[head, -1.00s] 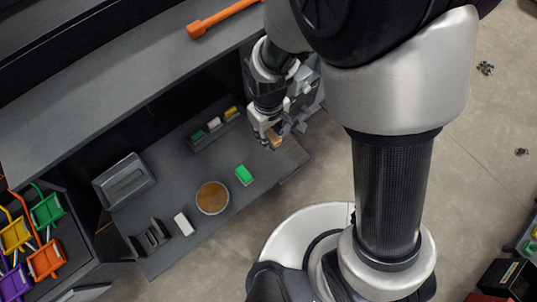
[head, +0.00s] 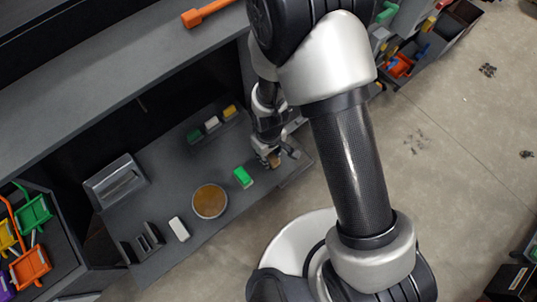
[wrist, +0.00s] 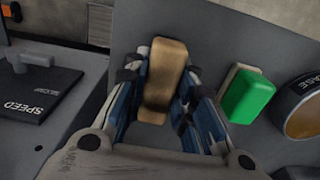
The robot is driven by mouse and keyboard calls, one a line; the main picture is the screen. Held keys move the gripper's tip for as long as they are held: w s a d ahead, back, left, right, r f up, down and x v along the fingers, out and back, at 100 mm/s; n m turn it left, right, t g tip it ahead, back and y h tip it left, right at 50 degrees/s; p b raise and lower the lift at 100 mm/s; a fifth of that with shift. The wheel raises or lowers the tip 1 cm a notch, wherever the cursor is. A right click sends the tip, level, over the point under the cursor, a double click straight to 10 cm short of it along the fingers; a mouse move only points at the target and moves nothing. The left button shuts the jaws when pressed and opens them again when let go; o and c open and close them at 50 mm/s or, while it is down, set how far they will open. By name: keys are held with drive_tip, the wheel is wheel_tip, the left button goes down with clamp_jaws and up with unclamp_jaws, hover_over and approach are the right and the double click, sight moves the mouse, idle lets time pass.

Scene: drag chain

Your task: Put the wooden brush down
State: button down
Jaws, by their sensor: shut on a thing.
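My gripper (head: 270,156) is at the right end of the grey workbench shelf (head: 142,207) in the head view. In the wrist view, the fingers of my gripper (wrist: 160,95) are shut on the tan wooden brush (wrist: 165,72), one on each side of it. The brush lies lengthwise between the fingers. In the head view the brush (head: 275,160) shows only as a small brown patch at the fingertips. I cannot tell whether its underside touches the shelf.
A green block (head: 243,177) on a pale base lies just left of my gripper. A round brown-topped tin (head: 210,201) and a white block (head: 179,229) lie further left. A rack (head: 213,124) with green, white and yellow blocks stands behind. A dark box marked SPEED (wrist: 40,95) is at left in the wrist view.

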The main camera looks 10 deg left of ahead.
drive_tip(key=shift+f, duration=0.1)
drive_tip(key=c, duration=1.3)
unclamp_jaws()
drive_tip(key=shift+c, duration=0.2)
